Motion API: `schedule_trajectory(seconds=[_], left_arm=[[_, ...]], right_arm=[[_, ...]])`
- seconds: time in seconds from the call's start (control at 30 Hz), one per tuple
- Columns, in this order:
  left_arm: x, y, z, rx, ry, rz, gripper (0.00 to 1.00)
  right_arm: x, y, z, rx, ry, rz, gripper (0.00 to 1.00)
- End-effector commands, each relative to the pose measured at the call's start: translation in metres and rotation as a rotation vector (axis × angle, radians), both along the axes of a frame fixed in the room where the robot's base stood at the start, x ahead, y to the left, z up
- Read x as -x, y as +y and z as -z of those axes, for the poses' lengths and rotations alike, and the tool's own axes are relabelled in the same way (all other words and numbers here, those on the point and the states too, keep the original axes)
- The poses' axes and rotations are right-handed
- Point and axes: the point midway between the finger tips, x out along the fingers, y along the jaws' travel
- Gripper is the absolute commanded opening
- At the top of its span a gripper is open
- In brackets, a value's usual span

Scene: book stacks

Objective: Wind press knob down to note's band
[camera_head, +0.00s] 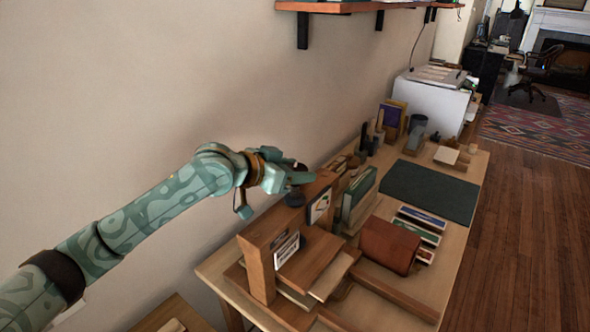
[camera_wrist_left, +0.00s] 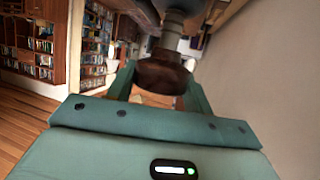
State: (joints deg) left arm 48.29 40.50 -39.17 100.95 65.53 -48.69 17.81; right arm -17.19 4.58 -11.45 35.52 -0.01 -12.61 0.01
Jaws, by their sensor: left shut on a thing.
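The wooden press (camera_head: 260,270) stands at the near end of the table, with a post and a top beam. Pale cards, one (camera_head: 286,249) near the front post and one (camera_head: 319,206) farther back, show on it; their writing is too small to read. My left gripper (camera_head: 298,177) is at the top of the press, above a dark round collar (camera_head: 295,199). In the left wrist view the brown knob (camera_wrist_left: 163,76) sits between my green fingers, which are shut on it, with a grey screw shaft beyond. My right gripper is not in view.
Boards (camera_head: 312,262) lie within the press. A dark green mat (camera_head: 432,190) lies bare farther back. The wall is close behind my left arm.

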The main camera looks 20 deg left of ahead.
Motion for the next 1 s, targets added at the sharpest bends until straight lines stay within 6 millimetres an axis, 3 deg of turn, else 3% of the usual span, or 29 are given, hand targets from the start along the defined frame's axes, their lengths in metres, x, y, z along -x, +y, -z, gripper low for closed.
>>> schedule_trajectory(seconds=[0.2,0.57,0.97,1.0], left_arm=[[-0.001,0.001,0.001,-0.004,0.004,0.102,0.28],[-0.002,0.001,0.005,-0.002,0.005,0.349,0.28],[0.0,0.0,-0.001,0.0,-0.001,0.381,0.28],[0.0,0.0,-0.001,0.0,-0.001,0.381,0.62]], right_arm=[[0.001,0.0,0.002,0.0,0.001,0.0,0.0],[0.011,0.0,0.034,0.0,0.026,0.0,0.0],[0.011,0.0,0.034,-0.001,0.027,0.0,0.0],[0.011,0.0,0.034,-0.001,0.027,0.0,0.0]])
